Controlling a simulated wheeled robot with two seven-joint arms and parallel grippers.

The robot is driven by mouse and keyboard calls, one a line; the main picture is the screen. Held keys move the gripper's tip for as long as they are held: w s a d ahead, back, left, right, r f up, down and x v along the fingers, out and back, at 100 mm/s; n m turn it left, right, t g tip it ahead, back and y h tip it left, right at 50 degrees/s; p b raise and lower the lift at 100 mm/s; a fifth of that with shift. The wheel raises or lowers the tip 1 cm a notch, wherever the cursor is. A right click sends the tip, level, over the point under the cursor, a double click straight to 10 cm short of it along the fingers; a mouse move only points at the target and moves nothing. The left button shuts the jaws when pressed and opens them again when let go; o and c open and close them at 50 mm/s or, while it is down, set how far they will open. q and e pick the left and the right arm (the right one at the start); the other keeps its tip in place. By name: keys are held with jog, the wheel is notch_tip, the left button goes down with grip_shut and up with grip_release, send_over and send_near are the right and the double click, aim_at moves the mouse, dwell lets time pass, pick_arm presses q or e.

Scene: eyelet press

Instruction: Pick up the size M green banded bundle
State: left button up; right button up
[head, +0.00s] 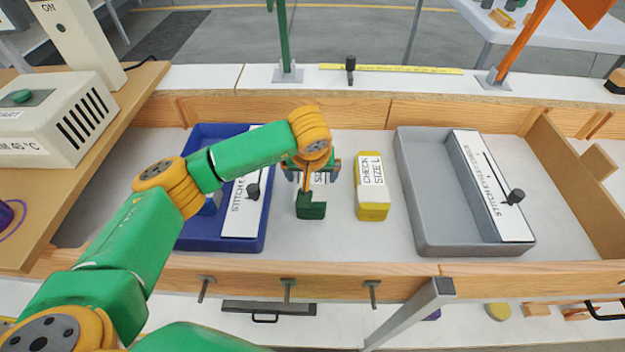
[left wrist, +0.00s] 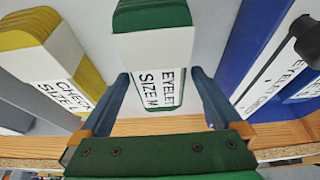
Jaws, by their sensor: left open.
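The green bundle (head: 311,211) lies on the pale floor of the wooden-sided bay, between the blue tray and the yellow bundle. It has a white band; in the left wrist view the green bundle (left wrist: 152,17) shows the band reading "EYELET SIZE M". My left gripper (head: 311,168) is over it, pointing down, and hides part of it in the head view. In the left wrist view my left gripper (left wrist: 160,80) is open, one finger to each side of the band. I cannot tell whether the fingertips are above the bundle or down beside it. My right gripper is not in view.
A yellow bundle (head: 373,211) labelled "CHECK SIZE L" lies close to the right. A blue tray (head: 210,244) stands at left, a grey tray (head: 425,190) at right, each with a white labelled lid strip. Wooden walls (head: 330,267) border the bay. A beige machine (head: 45,130) stands far left.

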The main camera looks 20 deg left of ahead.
pick_arm(q)
jog(key=shift+x, duration=0.9)
jog(key=shift+w+r, duration=0.1)
jog(key=shift+r, duration=0.05)
jog(key=c, duration=1.6)
